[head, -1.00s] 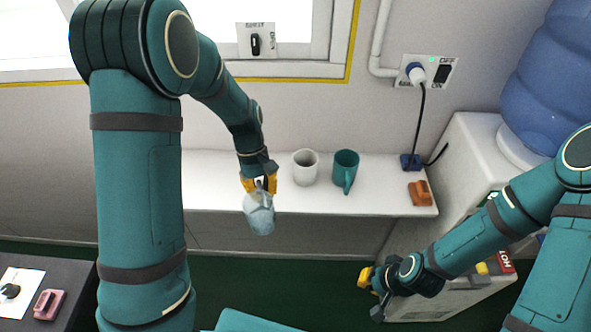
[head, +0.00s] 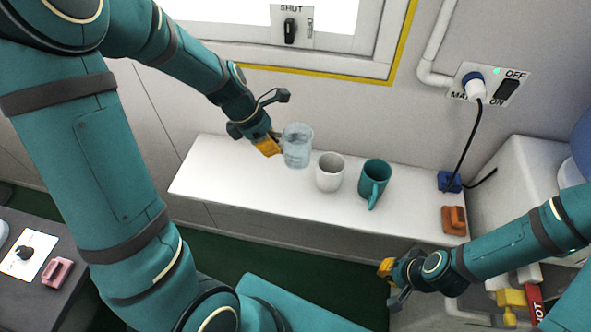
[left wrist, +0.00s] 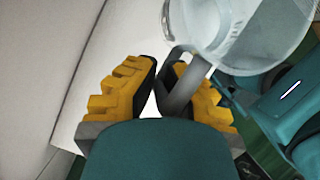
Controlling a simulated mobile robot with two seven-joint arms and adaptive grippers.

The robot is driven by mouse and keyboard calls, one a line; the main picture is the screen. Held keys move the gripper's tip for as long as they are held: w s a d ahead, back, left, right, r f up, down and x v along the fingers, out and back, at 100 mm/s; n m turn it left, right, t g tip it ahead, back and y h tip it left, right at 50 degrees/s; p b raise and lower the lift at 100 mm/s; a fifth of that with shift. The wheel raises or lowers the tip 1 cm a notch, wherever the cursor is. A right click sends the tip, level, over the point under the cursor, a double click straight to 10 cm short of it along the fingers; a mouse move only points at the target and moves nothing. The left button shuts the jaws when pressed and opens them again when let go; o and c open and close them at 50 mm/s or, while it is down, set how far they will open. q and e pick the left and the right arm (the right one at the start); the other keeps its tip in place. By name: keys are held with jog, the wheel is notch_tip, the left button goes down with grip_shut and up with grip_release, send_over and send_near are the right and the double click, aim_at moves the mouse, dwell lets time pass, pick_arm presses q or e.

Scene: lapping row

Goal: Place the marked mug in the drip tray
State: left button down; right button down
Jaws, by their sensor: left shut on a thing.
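My left gripper (head: 272,146) is shut on the handle of a clear, bluish mug (head: 298,150). In the left wrist view the handle (left wrist: 182,88) lies between the yellow finger pads, and the clear mug (left wrist: 245,30) shows at the upper right. The clear mug appears upright, over or at the back of the white shelf; whether it touches the shelf is unclear. A white mug (head: 329,175) and a teal mug (head: 372,180) stand on the shelf. No mark is readable on any mug. My right gripper (head: 390,282) is low at the right, empty-looking. I cannot make out the drip tray.
The white shelf (head: 228,185) is bare at its left. An orange block-like object (head: 454,220) and a blue plug (head: 449,182) with a black cable are at its right end. A white dispenser (head: 520,175) stands right, with a yellow tap (head: 511,298) and red HOT label (head: 535,297).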

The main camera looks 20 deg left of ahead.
pick_arm(q)
notch_tip(320, 180, down, 8)
jog(key=b, duration=0.3)
jog(key=shift+r, duration=0.1)
jog(key=c, duration=1.1)
grip_release()
jog(key=shift+c, duration=0.2)
